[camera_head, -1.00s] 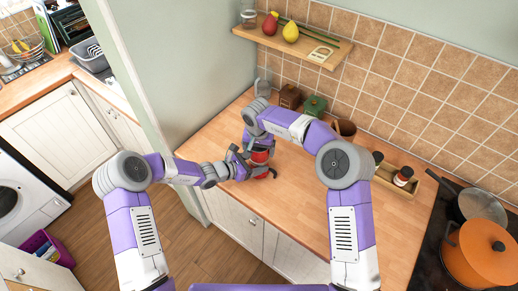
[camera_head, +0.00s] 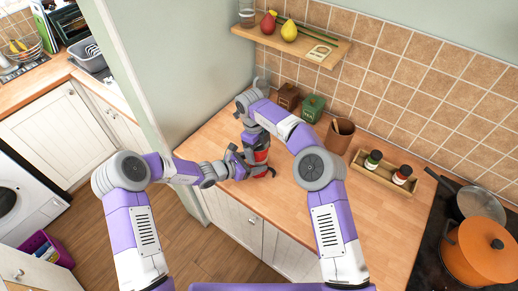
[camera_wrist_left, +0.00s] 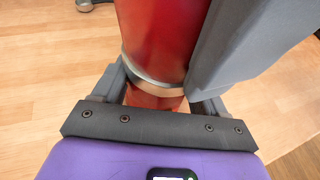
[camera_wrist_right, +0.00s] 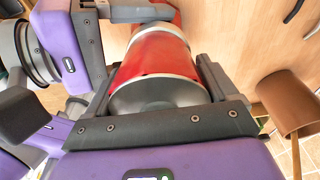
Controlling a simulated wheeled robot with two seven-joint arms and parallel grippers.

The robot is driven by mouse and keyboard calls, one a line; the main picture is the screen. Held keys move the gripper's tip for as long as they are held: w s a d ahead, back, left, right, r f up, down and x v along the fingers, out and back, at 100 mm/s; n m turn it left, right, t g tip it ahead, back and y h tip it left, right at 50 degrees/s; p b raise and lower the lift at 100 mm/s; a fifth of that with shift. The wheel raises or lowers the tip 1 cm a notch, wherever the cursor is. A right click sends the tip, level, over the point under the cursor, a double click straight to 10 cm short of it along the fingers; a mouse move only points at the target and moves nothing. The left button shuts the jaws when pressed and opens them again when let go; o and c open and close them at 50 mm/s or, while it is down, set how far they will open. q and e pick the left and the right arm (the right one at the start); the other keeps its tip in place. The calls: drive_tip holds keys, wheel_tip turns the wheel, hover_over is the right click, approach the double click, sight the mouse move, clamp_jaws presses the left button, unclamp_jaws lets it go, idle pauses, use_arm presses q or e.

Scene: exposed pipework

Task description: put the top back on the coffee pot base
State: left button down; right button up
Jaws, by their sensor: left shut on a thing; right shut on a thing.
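The red coffee pot stands at the worktop's left front, in two red parts. Its upper red part, the top (camera_head: 261,156), is between the jaws of my right gripper (camera_head: 256,141), which is shut on it from above. The right wrist view shows this red cylinder (camera_wrist_right: 158,52) with a silver end facing the camera. My left gripper (camera_head: 243,164) is shut on the lower part, the base (camera_head: 259,171). In the left wrist view a silver band (camera_wrist_left: 150,80) separates a large red section from a smaller one; whether the parts are seated together is unclear.
Behind stand a brown canister (camera_head: 288,96), a green canister (camera_head: 313,107) and a brown cup (camera_head: 340,134). A wooden tray (camera_head: 372,180) holds two jars. An orange pot (camera_head: 478,252) sits at right. The middle worktop is clear.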

drive_tip(key=m, duration=0.6)
drive_tip(key=shift+a+g+y, duration=0.1)
drive_tip(key=shift+g+y, duration=0.2)
drive_tip(key=shift+y, duration=0.1)
use_arm(q)
drive_tip(key=shift+d, duration=0.1)
use_arm(e)
drive_tip(key=m+y, duration=0.1)
drive_tip(key=m, duration=0.6)
drive_tip(key=shift+a, duration=0.1)
drive_tip(key=o, duration=0.9)
drive_tip(key=shift+o, duration=0.2)
use_arm(q)
drive_tip(key=shift+r, duration=0.1)
use_arm(e)
drive_tip(key=shift+w+r, duration=0.15)
drive_tip(key=shift+r, duration=1.05)
drive_tip(key=shift+w+r, duration=0.2)
drive_tip(key=shift+r, duration=1.05)
drive_tip(key=shift+w+r, duration=0.15)
drive_tip(key=shift+r, duration=1.05)
use_arm(q)
unclamp_jaws()
drive_tip(key=v, duration=0.7)
drive_tip(key=shift+s+a, duration=0.2)
drive_tip(key=shift+a, duration=0.05)
